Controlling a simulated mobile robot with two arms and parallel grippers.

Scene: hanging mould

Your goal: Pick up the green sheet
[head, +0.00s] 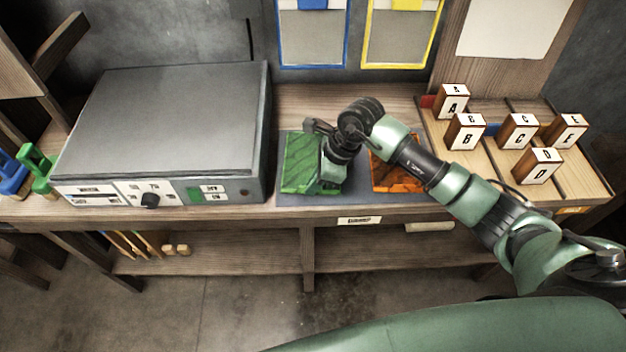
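A green sheet (299,162) lies on a dark grey mat (347,198) on the wooden workbench, just right of the grey box. My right arm reaches in from the right, and its gripper (324,180) is at the right edge of the green sheet. The wrist covers part of that edge. The fingers are too small and hidden to tell whether they are open, shut or touching the sheet. An orange sheet (397,178) lies on the same mat to the right, partly under my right arm. My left gripper is not in view.
A large grey box with a knob (150,200) fills the bench's left side. Lettered blocks (465,131) stand on a divided wooden tray (480,172) at right. Blue and yellow frames (408,68) hang behind. Green and blue clamps (38,168) sit far left.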

